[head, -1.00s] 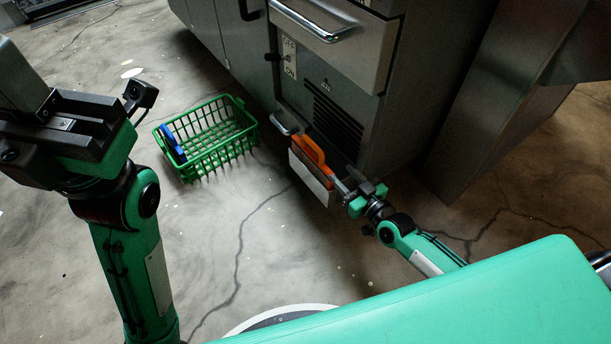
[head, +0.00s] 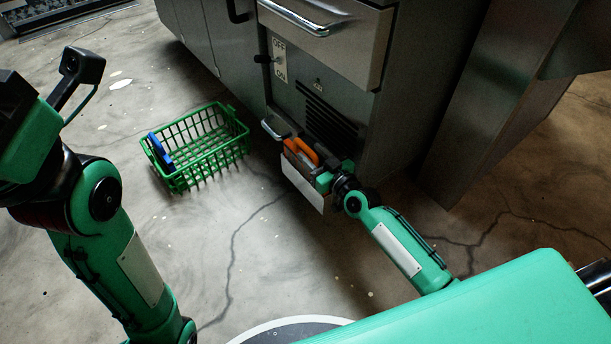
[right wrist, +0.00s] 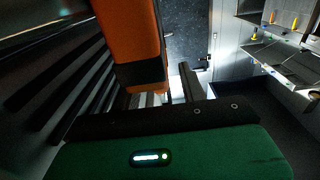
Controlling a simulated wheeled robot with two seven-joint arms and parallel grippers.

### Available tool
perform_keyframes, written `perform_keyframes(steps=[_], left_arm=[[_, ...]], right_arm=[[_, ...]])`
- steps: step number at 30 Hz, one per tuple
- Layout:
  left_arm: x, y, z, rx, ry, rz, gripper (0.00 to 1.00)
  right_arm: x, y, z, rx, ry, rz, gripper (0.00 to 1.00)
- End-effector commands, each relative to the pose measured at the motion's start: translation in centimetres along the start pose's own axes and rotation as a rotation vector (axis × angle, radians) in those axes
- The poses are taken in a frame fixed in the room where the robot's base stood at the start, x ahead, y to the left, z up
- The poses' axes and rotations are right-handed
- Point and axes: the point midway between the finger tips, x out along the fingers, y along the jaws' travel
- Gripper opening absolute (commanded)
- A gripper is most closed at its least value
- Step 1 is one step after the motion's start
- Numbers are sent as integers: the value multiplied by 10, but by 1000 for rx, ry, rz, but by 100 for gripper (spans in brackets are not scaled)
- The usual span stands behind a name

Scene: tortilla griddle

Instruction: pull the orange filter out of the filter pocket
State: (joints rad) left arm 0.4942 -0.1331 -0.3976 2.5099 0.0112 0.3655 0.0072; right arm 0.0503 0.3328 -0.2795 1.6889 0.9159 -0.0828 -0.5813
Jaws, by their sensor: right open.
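The orange filter (head: 303,148) sits in the filter pocket (head: 302,187), a box with a pale front low on the grey machine. Its orange top shows above the pocket; its lower part is hidden. My right gripper (head: 321,167) is open at the right end of the filter, close to its orange top. In the right wrist view the filter (right wrist: 128,40) shows as an orange bar with a dark end, close before my gripper, with one dark finger to its right. I cannot tell whether they touch. My left gripper (head: 18,110) is partly cut off at the left edge.
A green wire basket (head: 205,163) with a blue-handled item (head: 161,152) stands on the floor left of the pocket. The machine has an OFF/ON switch (head: 266,59), a drawer handle above and vent slots. Cracked floor lies open in front.

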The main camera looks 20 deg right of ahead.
Motion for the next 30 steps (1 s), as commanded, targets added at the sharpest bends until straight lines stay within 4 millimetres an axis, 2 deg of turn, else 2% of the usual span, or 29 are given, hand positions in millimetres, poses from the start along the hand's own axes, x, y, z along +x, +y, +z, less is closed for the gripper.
perform_keyframes(steps=[1, 7, 16, 22, 23, 30], left_arm=[[1, 0, -6, -4, 24, -6, 0], [-2, 1, -8, -7, 31, -11, 0], [-1, 1, -8, -6, 31, -11, 0], [-1, 1, -8, -6, 31, -11, 0], [-1, 1, -8, -7, 32, -11, 0], [-1, 1, -8, -7, 32, -11, 0]], right_arm=[[8, -1, 6, 5, 3, 1, 42], [31, -1, 4, 3, 2, 1, 42], [35, -1, 2, 1, -1, 0, 42], [35, -1, 3, 1, -1, 0, 3], [35, -1, 3, 1, -1, 0, 0], [35, -1, 2, 1, 1, 0, 0]])
